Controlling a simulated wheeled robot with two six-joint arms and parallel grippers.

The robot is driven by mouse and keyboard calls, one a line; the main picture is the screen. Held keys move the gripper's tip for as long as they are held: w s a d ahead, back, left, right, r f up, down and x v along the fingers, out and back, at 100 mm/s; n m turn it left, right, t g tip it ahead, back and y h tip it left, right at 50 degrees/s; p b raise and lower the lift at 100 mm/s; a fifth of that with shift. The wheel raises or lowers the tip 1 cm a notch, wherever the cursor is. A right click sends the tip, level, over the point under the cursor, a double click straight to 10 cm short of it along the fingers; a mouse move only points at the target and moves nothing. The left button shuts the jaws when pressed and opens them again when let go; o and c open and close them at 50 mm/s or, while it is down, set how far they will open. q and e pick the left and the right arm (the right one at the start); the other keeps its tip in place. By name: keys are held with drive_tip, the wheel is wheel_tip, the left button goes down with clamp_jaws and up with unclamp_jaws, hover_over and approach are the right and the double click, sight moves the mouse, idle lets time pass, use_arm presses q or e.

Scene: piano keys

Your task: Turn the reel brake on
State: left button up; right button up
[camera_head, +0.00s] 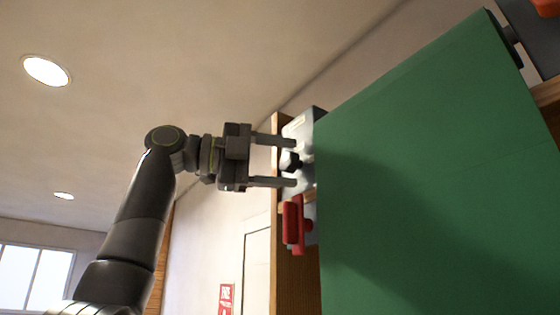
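My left gripper (293,162) comes in from the left with its two fingers apart, one above the other. A small black knob (290,160) on a grey-white box (305,124) shows between the fingertips. I cannot tell whether the fingers touch it. A red handle-like part (293,224) is just below the gripper, beside the green panel's left edge. I cannot tell which of these parts is the reel brake. My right gripper is not in view.
A large green panel (430,130) fills the right side and hides what is behind it. A wooden post (291,285) stands along its left edge. A dark fitting (512,40) is at the upper right. A red sign (226,298) is on the far wall. The space left of my arm is clear.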

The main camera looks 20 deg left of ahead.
use_arm(q)
drive_tip(key=b+v, duration=0.1)
drive_tip(key=v, duration=1.6)
drive_tip(key=shift+s+a, duration=0.2)
drive_tip(key=shift+r, duration=0.1)
